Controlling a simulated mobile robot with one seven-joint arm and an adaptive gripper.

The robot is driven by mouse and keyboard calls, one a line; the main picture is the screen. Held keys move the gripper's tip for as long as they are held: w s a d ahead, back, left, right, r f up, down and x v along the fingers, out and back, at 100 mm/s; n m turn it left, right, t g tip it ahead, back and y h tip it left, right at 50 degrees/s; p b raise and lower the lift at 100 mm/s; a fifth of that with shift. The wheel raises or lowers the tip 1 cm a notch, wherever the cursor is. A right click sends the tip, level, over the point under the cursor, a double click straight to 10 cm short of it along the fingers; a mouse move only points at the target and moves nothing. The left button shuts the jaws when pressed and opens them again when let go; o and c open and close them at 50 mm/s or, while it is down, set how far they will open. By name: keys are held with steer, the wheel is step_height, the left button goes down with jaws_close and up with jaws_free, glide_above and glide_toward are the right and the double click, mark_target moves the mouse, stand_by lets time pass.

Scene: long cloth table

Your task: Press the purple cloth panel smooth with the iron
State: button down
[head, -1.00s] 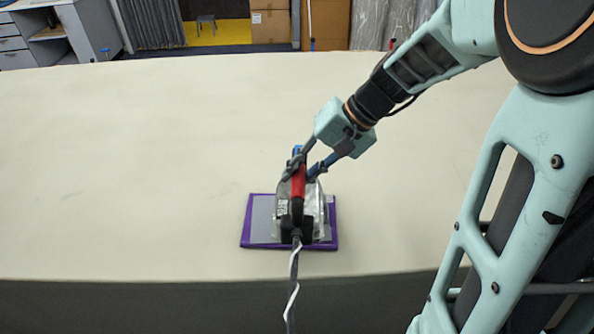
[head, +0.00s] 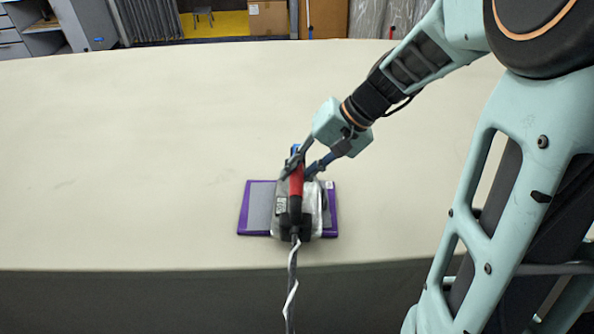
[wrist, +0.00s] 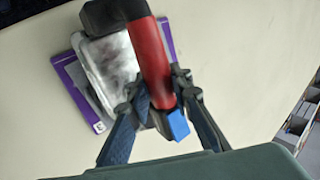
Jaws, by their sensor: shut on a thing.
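The purple-bordered cloth panel (head: 243,212) with a grey middle lies flat near the table's front edge. The silver iron (head: 284,212) with a red handle sits over its middle and right, its near end reaching the panel's front border. I cannot tell for certain whether its sole touches the cloth. My gripper (head: 302,168) is shut on the red handle near its far end, beside a blue tip. In the wrist view, the fingers (wrist: 158,95) hold both sides of the handle (wrist: 148,50); purple border (wrist: 72,82) shows beyond the iron, which hides much of the panel.
A black-and-white cord (head: 291,275) runs from the iron over the table's front edge. The cream cloth table (head: 130,150) is clear to the left and behind the panel. Cartons (head: 268,18) and a grey cabinet (head: 90,22) stand beyond the table.

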steer(key=shift+f+b, duration=0.55)
steer(key=shift+b, duration=0.15)
steer(key=shift+s+f, duration=0.1)
steer(key=shift+f, duration=0.15)
stand_by(2.0)
steer(key=shift+r+p, duration=2.3)
steer(key=shift+r, duration=1.4)
steer(key=shift+w, duration=0.2)
steer(key=shift+r+p, duration=0.4)
steer(key=shift+r, duration=0.15)
step_height(320, 180, up, 5)
steer(key=p, duration=0.3)
